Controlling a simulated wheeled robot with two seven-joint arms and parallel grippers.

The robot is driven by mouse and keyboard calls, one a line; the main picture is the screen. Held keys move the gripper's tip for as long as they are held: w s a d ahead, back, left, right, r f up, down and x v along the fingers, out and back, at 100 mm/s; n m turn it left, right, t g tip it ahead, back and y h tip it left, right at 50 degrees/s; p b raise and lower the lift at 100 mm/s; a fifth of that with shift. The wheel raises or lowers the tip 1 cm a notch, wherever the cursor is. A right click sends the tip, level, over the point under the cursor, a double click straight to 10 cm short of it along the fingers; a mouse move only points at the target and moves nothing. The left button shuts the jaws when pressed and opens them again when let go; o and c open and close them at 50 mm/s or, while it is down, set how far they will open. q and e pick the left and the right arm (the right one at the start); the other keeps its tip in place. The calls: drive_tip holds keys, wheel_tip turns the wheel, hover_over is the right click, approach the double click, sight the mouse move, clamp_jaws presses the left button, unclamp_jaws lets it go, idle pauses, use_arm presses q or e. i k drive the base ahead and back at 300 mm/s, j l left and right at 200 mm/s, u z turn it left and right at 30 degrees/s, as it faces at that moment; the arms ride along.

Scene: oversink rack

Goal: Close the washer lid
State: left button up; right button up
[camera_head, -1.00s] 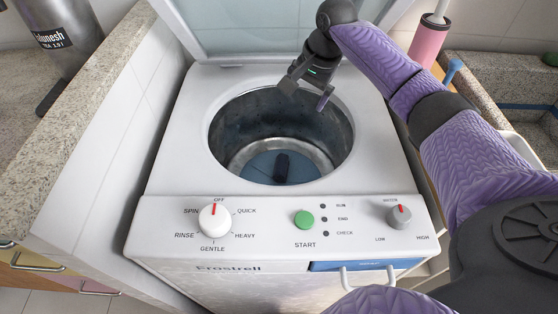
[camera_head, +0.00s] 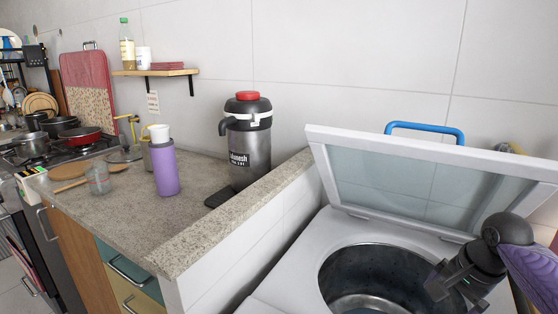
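The washer (camera_head: 293,272) stands at the lower right, its round drum opening (camera_head: 375,275) uncovered. Its lid (camera_head: 395,187), a white frame around a translucent panel, is raised and tilted up at the back. My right gripper (camera_head: 446,290) comes in from the right, over the right part of the drum opening and in front of the lid. Its fingers look spread, with nothing visible between them. It appears apart from the lid's panel. My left gripper is not in view.
A stone counter (camera_head: 205,225) borders the washer on the left. A grey jug with a red cap (camera_head: 249,140) and a purple bottle (camera_head: 164,165) stand on it. A blue handle-like bar (camera_head: 425,128) shows behind the lid. A stove with pots is at far left.

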sight(543, 173)
drive_tip(key=k, duration=1.15)
